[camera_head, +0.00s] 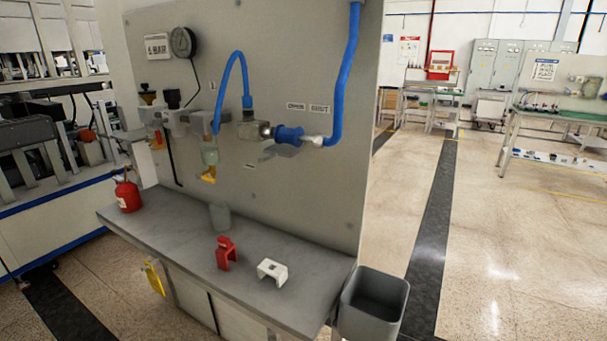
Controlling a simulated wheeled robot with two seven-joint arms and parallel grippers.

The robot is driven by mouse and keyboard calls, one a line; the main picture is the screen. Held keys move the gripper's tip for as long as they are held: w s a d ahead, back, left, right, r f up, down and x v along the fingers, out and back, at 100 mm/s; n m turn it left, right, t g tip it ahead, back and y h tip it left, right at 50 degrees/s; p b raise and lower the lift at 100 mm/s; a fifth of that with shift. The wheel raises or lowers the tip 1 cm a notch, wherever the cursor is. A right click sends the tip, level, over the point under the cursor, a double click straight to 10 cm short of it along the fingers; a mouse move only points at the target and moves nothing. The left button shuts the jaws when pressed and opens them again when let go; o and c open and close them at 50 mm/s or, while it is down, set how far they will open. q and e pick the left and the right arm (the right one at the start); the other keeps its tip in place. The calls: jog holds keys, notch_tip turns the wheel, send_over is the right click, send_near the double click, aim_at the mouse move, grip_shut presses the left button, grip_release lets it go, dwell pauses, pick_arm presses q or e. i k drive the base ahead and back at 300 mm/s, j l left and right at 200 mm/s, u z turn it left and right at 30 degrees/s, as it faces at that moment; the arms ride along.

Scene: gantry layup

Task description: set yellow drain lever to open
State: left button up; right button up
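The yellow drain lever (208,175) sits below a clear bowl (210,155) on the upright grey panel (310,200). It is small in view, and I cannot tell whether it stands at open or shut. A grey cup (220,216) stands on the bench below and slightly right of it. Neither of my grippers is in view.
The bench (180,215) holds a red can (128,194), a red bracket (226,254) and a white bracket (272,271). A grey bin (372,304) stands at its right end. Blue hoses (347,75) and a blue-handled valve (288,135) are on the panel. Open floor lies right.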

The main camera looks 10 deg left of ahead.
aim_at(199, 176)
jog(key=i+l+u, duration=0.2)
jog(key=l+u, duration=0.3)
jog(key=i+l+u, duration=0.1)
jog(key=l+u, duration=0.85)
jog(key=l, duration=0.15)
